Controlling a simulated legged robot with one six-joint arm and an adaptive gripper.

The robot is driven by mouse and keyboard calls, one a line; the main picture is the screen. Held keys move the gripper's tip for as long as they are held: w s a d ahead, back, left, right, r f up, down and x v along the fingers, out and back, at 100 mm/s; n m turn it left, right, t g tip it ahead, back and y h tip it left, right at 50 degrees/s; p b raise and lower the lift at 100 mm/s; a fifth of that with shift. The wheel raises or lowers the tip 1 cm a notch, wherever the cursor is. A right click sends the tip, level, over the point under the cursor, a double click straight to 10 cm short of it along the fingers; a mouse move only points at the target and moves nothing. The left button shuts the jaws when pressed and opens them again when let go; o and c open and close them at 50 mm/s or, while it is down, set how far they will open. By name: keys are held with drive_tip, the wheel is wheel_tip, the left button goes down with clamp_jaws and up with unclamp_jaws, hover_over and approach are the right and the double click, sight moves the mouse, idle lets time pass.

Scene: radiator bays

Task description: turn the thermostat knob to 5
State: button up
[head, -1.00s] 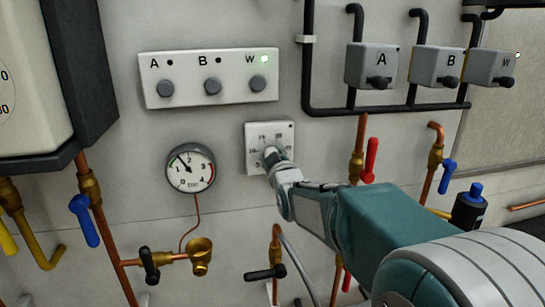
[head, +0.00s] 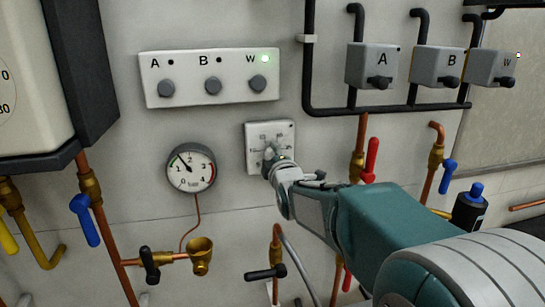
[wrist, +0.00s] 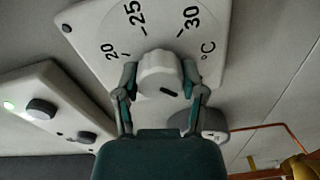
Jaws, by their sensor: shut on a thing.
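The thermostat (head: 284,135) is a pale square plate with a printed scale, on the wall in the middle of the head view. In the wrist view its plate (wrist: 105,22) shows 20, 25, 30 and °C. Its white round knob (wrist: 158,70) has a short black mark on the lower right of its face, on the side away from the 25. My gripper (head: 271,158) reaches the knob from below right and is shut on it, with one finger on each side. In the head view the gripper hides much of the knob and the lower scale; I cannot read a 5.
A switch panel (head: 210,88) marked A, B, W, with a green light at W, is above left. A round gauge (head: 191,168) is at the left. Black pipes (head: 308,70) and valves with a red lever (head: 371,160) are to the right.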

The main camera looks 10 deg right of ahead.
drive_tip(key=shift+f, duration=0.35)
drive_tip(key=o, duration=1.2)
drive_tip(key=shift+w, duration=0.1)
drive_tip(key=shift+c, duration=0.2)
drive_tip(key=shift+r, duration=0.15)
drive_tip(key=shift+s, duration=0.2)
drive_tip(key=s, duration=1.1)
drive_tip(key=shift+s, duration=0.4)
drive_tip(key=shift+d, duration=0.1)
